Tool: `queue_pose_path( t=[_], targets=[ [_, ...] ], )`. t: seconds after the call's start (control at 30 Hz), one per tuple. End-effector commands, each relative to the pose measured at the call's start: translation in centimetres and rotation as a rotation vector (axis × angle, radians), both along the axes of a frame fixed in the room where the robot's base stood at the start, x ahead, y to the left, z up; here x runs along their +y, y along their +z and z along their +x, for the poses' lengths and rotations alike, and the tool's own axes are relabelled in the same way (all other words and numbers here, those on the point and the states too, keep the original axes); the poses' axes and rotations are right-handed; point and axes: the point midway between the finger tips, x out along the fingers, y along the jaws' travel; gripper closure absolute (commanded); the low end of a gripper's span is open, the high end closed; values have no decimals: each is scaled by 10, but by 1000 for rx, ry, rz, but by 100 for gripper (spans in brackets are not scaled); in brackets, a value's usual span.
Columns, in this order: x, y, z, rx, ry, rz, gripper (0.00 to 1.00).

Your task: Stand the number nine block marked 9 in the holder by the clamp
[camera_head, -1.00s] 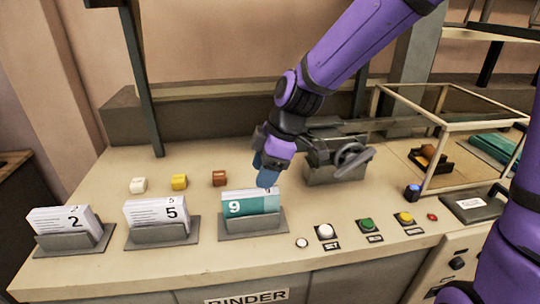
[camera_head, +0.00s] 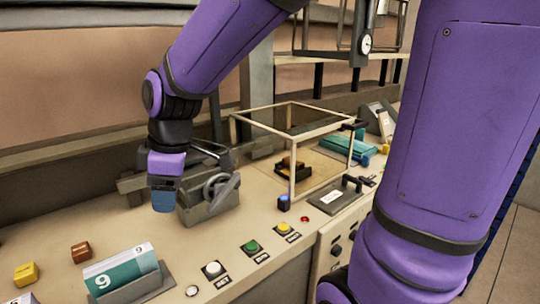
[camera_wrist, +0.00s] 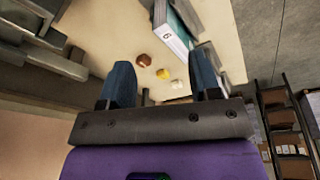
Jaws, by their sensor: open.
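The white and teal block marked 9 (camera_head: 118,273) stands in its grey holder (camera_head: 150,284), leaning slightly back, at the lower left of the head view. The block also shows at the top of the wrist view (camera_wrist: 176,35), beyond the fingers. The clamp (camera_head: 208,200), a grey vice with a handle, stands behind and to the right of that holder. My gripper (camera_head: 165,198) points down in front of the clamp's left part, apart from the block. In the wrist view its two blue fingers (camera_wrist: 163,85) are spread, with nothing between them.
Brown (camera_head: 81,252) and yellow (camera_head: 26,273) small blocks lie left of the block. White (camera_head: 213,269), green (camera_head: 252,246) and yellow (camera_head: 283,228) buttons line the front edge. A framed clear box (camera_head: 291,165) stands right of the clamp.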

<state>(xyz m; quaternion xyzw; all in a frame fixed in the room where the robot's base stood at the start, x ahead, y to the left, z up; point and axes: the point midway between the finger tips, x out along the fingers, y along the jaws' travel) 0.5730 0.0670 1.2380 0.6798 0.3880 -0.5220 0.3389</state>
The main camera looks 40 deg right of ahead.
Motion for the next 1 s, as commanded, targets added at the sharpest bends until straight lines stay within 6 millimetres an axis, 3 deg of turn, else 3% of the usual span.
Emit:
queue_pose_path(
  t=[0.3,0.6,0.77,1.0],
  targets=[
    [-71,55,-69,-113,-551,-6,43],
    [-123,77,-130,-176,-971,132,43],
    [-134,78,-142,-179,-1059,174,43],
    [-135,78,-144,-178,-1074,180,43]
  ],
)
